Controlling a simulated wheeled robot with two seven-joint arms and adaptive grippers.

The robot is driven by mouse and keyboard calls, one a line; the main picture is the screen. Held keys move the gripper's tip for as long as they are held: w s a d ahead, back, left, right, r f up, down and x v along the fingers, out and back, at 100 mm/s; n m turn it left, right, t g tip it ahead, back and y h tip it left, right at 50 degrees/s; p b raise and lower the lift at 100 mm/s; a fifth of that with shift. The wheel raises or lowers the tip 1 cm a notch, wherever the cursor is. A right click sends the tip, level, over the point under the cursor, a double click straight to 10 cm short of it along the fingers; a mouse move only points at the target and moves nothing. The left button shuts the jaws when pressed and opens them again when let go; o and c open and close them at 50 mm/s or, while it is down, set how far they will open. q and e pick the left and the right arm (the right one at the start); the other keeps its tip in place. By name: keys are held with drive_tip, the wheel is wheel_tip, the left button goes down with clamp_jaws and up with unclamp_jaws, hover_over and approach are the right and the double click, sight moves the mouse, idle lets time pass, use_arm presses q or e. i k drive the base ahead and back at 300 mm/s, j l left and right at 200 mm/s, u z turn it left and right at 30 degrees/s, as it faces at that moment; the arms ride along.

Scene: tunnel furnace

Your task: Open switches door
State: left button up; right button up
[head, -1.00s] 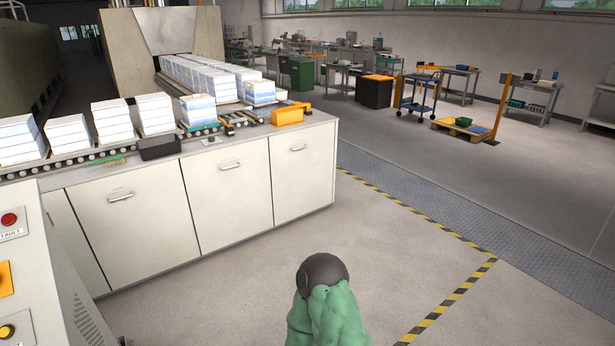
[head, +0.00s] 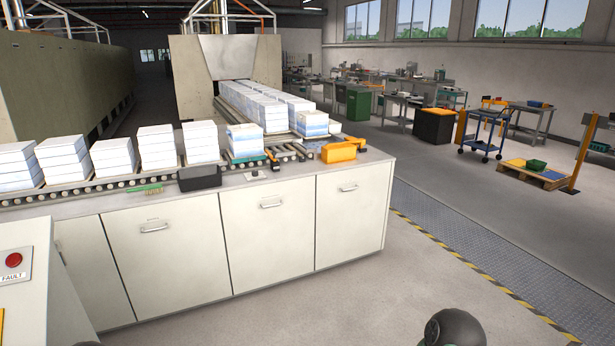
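No door marked as the switches door can be made out. A white counter shows several closed door panels: a left one (head: 165,262), a middle one (head: 270,245) and a right one (head: 350,222), each with a metal handle near its top. A light grey control panel (head: 25,275) at the lower left carries a red button (head: 13,260) labelled FAULT; most of it is cut off by the frame. Neither gripper is in view.
Stacks of white blocks (head: 112,155) stand on the roller conveyor (head: 120,180) along the counter. An orange box (head: 341,152) and a black box (head: 199,178) sit on it. The floor right of the counter is open, with a yellow-black stripe (head: 480,274). A blue trolley (head: 485,135) stands farther off.

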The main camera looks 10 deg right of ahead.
sight(351, 204)
drive_tip(key=i+l+z, duration=0.25)
drive_tip(key=i, duration=0.4)
drive_tip(key=i+l+z, duration=0.2)
drive_tip(key=i, duration=0.4)
drive_tip(key=i+l+z, duration=0.1)
drive_tip(key=i+z, duration=0.15)
drive_tip(key=i, duration=0.4)
